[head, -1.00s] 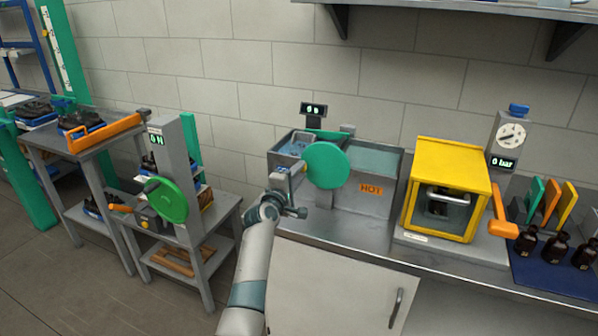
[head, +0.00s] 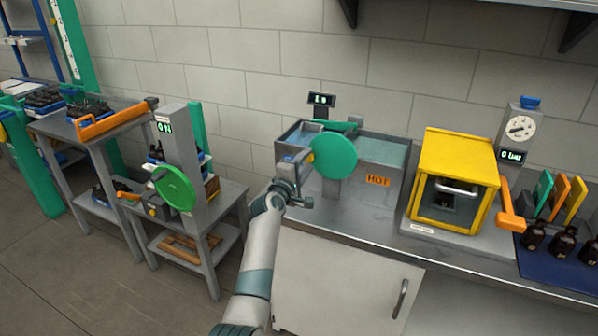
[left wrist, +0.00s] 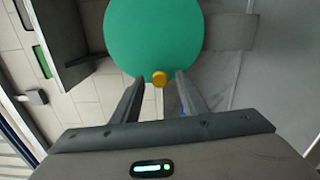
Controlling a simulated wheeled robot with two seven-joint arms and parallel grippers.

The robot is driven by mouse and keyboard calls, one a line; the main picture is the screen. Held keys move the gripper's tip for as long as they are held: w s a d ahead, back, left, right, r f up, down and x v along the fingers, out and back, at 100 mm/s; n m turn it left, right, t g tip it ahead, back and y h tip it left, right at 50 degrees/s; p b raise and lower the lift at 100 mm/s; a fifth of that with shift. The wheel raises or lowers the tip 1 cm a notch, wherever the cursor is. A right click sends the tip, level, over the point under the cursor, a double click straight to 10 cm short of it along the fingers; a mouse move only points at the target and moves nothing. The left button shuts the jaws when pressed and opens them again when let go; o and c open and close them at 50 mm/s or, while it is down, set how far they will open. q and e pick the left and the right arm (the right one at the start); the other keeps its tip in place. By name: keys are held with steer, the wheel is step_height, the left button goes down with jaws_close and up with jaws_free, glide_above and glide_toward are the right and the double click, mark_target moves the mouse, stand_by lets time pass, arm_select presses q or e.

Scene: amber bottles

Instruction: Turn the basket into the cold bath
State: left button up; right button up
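A grey bath tank (head: 345,180) stands on the bench, with water in its right part and an orange HOT label (head: 377,181) below that part. A green wheel (head: 335,157) with a small yellow knob (head: 311,157) stands in front of the tank. The wheel also shows in the left wrist view (left wrist: 155,35). My left gripper (head: 298,163) is at the knob; in the left wrist view its two fingers (left wrist: 158,92) are apart, with the knob (left wrist: 160,78) between their tips and gaps showing at both sides. A green flat piece (head: 336,126) shows over the tank. I cannot make out the basket. My right gripper is out of view.
A yellow box (head: 459,150) with an orange handle (head: 508,212) stands right of the tank. Dark bottles (head: 563,243) stand on a blue mat at far right. Left is a grey stand with another green wheel (head: 174,188). A small display (head: 322,100) rises behind the tank.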

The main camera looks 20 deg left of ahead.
arm_select(q)
steer(key=shift+s, duration=0.15)
steer(key=s+b, duration=0.3)
steer(key=s, duration=1.4)
steer(key=shift+a, duration=0.35)
steer(key=shift+f, duration=0.15)
